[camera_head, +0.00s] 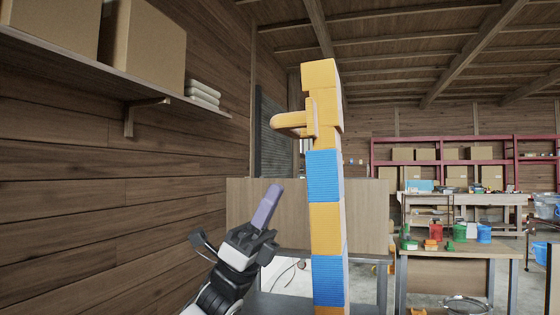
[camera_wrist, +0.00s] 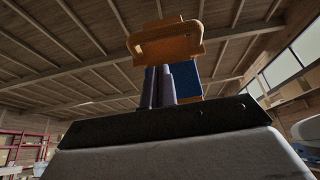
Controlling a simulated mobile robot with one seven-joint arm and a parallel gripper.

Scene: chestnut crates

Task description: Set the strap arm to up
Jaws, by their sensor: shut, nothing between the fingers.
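The strap arm (camera_head: 291,120) is an orange bar with a rounded end. It sticks out to the left, about level, near the top of a tall tower (camera_head: 326,218) of orange and blue blocks. My gripper (camera_head: 273,190) is left of the tower and below the strap arm, with its purple fingers pointing up and nothing between them. A gap shows between the fingertips and the strap arm. In the wrist view, the strap arm (camera_wrist: 165,43) is just beyond the shut fingers (camera_wrist: 158,84), with a blue block partly hidden behind them.
A wooden panel (camera_head: 364,210) stands behind the tower. A wall shelf (camera_head: 120,80) with cardboard boxes is at the upper left. A workbench (camera_head: 455,250) with coloured containers is at the right. The space left of the strap arm looks clear.

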